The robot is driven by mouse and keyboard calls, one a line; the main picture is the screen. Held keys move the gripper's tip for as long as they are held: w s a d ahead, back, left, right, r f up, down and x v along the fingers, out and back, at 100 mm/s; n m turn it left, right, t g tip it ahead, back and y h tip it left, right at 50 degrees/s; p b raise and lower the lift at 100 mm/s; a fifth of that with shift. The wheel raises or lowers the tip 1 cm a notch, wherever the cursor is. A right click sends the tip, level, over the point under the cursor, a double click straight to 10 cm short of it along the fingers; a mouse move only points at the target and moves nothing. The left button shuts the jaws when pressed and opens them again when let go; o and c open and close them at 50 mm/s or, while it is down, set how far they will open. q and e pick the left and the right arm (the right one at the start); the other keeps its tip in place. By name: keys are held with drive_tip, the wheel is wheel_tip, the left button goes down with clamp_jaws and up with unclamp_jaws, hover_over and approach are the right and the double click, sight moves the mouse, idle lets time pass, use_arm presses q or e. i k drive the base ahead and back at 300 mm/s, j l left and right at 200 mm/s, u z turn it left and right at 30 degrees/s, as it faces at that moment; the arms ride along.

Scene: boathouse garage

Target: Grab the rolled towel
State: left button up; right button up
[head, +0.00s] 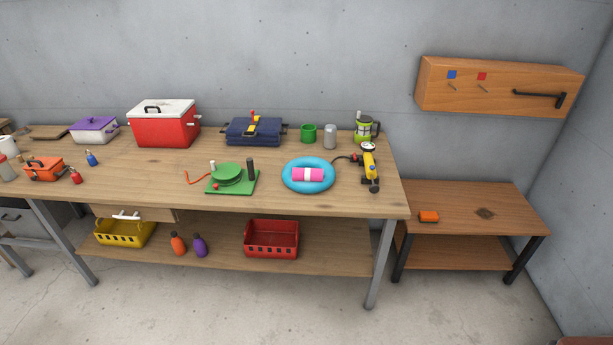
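A pink roll with a pale band (307,175), which looks like the rolled towel, lies inside or across a blue ring (289,178). The ring lies flat near the right end of the long wooden table (340,203). The roll lies lengthwise from left to right, and its top and front are uncovered. I cannot tell whether it rests on the ring or on the tabletop. Neither of my grippers is in view.
A yellow tool (369,169) stands close right of the ring, and a green reel (229,174) on its left. Behind are a green cup (308,133), a grey can (330,136) and a lantern-like item (364,128). The table's front edge before the ring is clear.

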sight(308, 174)
drive_tip(key=u, duration=0.5)
drive_tip(key=i+l+u, duration=0.25)
drive_tip(key=u, duration=0.2)
drive_tip(key=i+l+u, duration=0.2)
drive_tip(key=l+u, duration=0.3)
drive_tip(key=i+l+u, duration=0.1)
drive_tip(key=l, duration=0.25)
drive_tip(key=i+l, duration=0.1)
drive_tip(key=l, duration=0.25)
drive_tip(key=i+l+u, duration=0.15)
drive_tip(key=l, duration=0.65)
drive_tip(key=i+l, duration=0.1)
drive_tip(key=l, duration=0.4)
